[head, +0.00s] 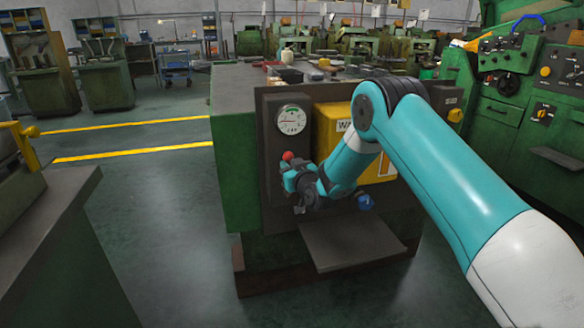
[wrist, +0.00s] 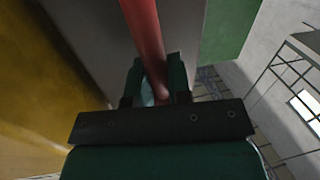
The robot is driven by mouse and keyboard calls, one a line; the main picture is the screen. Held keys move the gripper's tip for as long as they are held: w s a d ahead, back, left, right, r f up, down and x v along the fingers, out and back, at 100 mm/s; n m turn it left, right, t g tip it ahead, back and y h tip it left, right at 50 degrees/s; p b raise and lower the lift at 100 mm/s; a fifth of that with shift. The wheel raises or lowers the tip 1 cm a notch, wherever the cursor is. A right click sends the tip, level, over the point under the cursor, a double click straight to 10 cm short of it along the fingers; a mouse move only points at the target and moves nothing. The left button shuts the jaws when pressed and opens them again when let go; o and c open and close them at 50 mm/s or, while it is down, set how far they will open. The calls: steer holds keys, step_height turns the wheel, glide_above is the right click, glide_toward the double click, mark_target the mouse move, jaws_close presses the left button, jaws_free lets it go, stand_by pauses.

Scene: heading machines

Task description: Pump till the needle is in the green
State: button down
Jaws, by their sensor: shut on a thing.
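The pressure gauge (head: 292,119) has a round white face on the dark front panel of the green machine. Some green shows near the top of its dial. Its dark needle seems to point left, but it is too small to read exactly. The red pump lever (wrist: 143,30) runs down between my gripper's fingers in the wrist view. Its red knob (head: 288,156) shows below the gauge in the head view. My gripper (wrist: 157,80) is shut on this lever. In the head view my gripper (head: 290,172) is at the lever, and the lever's lower part is hidden.
A yellow panel (head: 330,127) is behind my arm, with a blue knob (head: 365,202) below it. A dark plate (head: 350,243) juts out underneath. A green control cabinet (head: 545,85) stands at right. A grey-topped bench (head: 50,220) is at left, with open floor (head: 150,230) between.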

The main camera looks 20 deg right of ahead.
mark_target(273, 174)
steer(key=shift+w+a+n, duration=0.1)
steer(key=shift+a+n, duration=0.6)
steer(key=shift+a, duration=0.1)
steer(key=a+n, duration=0.1)
steer(key=a+f+n+b, duration=0.1)
steer(key=a+n+b, duration=0.1)
steer(key=shift+w+a+f+g, duration=0.1)
steer(key=shift+a+f+g, duration=0.05)
steer(key=shift+f+g, duration=0.2)
steer(key=shift+w+a+f+n+g+h+b, duration=0.1)
steer(key=shift+a+f+n+g+h+b, duration=0.2)
steer(key=shift+a+f+n+b, duration=0.7)
steer(key=shift+w+a+f+n+g+h+b, duration=0.25)
steer(key=shift+a+f+n, duration=0.4)
steer(key=shift+n, duration=0.85)
steer(key=shift+s+a+r+h, duration=0.1)
steer(key=shift+s+a+h, duration=0.05)
steer(key=shift+s+h, duration=0.1)
steer(key=shift+w, duration=0.1)
steer(key=c, duration=1.1)
jaws_free()
